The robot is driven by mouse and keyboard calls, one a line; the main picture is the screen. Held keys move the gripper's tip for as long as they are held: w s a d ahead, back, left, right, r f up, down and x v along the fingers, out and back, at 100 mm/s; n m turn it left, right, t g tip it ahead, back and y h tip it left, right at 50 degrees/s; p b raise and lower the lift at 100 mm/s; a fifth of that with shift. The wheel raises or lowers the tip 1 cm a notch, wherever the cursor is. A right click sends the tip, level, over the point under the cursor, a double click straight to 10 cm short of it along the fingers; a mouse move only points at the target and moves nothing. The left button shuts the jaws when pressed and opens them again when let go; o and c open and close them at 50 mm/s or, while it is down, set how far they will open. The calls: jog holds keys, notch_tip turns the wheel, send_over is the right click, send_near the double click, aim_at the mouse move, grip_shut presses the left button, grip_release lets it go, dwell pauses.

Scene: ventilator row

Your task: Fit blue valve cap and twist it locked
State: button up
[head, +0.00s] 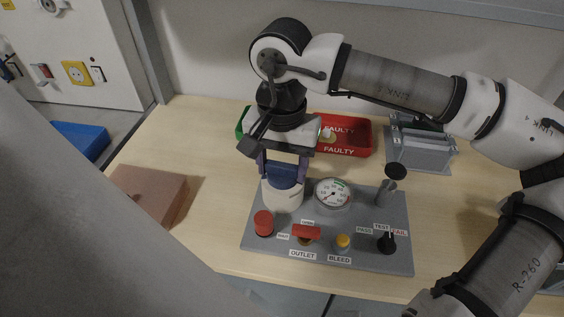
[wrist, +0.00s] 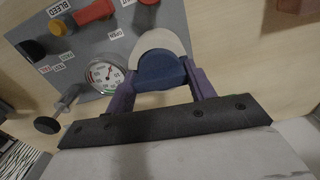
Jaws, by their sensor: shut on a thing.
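The blue valve cap (head: 286,176) is between the fingers of my gripper (head: 284,172) in the head view. The cap sits at the top of a white round body (head: 283,195) at the panel's back left; I cannot tell whether it is fully seated. In the wrist view, the purple fingers of my gripper (wrist: 160,88) are on both sides of the blue cap (wrist: 160,72), with the pale body (wrist: 164,40) beyond it. The grey test panel (head: 350,255) carries a pressure gauge (head: 333,193), which also shows in the wrist view (wrist: 104,75).
The panel has a red knob (head: 263,223), a red outlet lever (head: 306,232), a yellow bleed button (head: 342,242), a black selector (head: 387,242) and an upright pump handle (head: 391,185). Behind are a red FAULTY bin (head: 349,151) and a grey device (head: 420,148). A brown box (head: 150,194) stands left.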

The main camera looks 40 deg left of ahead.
jog(key=m+b, duration=0.1)
jog(key=m, duration=0.1)
jog(key=shift+f+m, duration=0.15)
jog(key=shift+m, duration=0.15)
jog(key=shift+m+b, duration=0.45)
jog(key=shift+m, duration=0.35)
jog(key=shift+m+b, duration=0.6)
jog(key=shift+m, duration=1.5)
jog(key=o, duration=0.9)
jog(key=shift+o, duration=0.2)
jog(key=shift+r, duration=0.25)
